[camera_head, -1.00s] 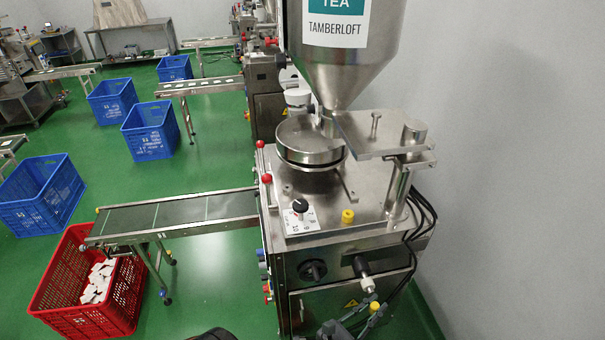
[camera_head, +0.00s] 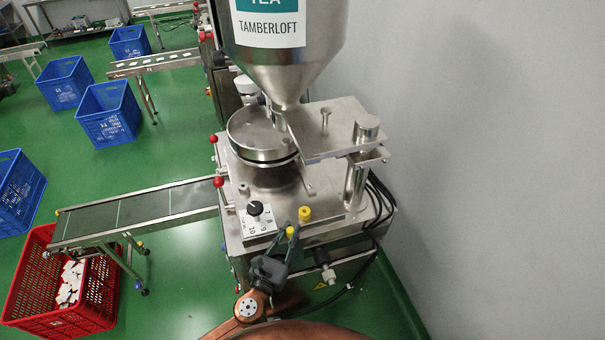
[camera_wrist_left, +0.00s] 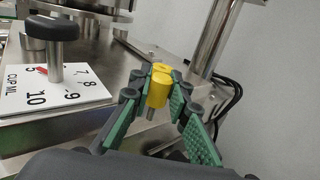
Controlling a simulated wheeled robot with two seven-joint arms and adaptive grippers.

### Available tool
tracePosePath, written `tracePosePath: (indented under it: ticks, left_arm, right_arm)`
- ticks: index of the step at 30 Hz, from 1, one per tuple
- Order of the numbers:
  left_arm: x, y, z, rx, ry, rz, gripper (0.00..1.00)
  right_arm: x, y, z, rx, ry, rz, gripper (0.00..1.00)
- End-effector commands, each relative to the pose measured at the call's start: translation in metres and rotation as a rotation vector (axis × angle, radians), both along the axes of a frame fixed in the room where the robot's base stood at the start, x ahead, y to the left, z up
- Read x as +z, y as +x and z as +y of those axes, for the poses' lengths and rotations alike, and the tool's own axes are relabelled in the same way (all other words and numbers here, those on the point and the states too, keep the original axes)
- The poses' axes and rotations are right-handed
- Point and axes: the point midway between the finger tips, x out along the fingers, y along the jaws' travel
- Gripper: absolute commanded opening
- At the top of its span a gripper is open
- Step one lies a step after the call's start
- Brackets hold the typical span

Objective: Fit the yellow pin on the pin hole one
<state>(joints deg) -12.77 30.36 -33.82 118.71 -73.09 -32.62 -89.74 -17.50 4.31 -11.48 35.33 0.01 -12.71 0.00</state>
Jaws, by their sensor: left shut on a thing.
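A yellow pin (camera_head: 290,231) is between the fingertips of my left gripper (camera_head: 291,236), at the front edge of the machine's metal top. In the left wrist view the gripper (camera_wrist_left: 156,94) is shut on this yellow pin (camera_wrist_left: 157,94), whose grey shank points down. A second yellow pin (camera_head: 305,213) stands upright on the machine top just behind it. In the left wrist view it shows partly hidden behind the held pin (camera_wrist_left: 162,68). I cannot make out pin hole one in either view. My right gripper is not in view.
The machine top (camera_head: 330,225) carries a black dial (camera_head: 255,208) on a numbered plate left of the gripper. A hopper (camera_head: 285,65) and metal post (camera_head: 355,185) rise behind. A conveyor (camera_head: 140,212) and red crate (camera_head: 30,285) lie left. A grey wall stands right.

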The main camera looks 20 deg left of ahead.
Motion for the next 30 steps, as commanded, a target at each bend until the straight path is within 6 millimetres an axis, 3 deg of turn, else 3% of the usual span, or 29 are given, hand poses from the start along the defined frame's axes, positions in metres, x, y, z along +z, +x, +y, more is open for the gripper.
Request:
tracePosePath:
  ticks: [1, 3, 8, 12, 17, 30]
  left_arm:
    - [0.028, 0.013, -0.002, -0.013, 0.003, -0.004, 0.00]
    - [0.046, 0.029, -0.005, -0.030, 0.004, -0.003, 0.00]
    - [0.083, 0.063, -0.013, -0.066, 0.004, -0.001, 0.00]
    - [0.104, 0.084, -0.017, -0.086, 0.002, 0.001, 0.00]
    - [0.113, 0.095, -0.021, -0.099, 0.004, 0.003, 0.00]
    - [0.113, 0.096, -0.022, -0.101, 0.003, 0.003, 0.00]
  right_arm:
    - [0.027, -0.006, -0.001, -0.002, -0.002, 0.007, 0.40]
    - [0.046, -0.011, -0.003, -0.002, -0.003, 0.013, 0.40]
    - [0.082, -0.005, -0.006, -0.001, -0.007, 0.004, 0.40]
    - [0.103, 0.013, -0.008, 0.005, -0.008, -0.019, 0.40]
    - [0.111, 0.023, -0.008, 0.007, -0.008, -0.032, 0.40]
    - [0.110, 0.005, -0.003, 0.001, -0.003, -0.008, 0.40]
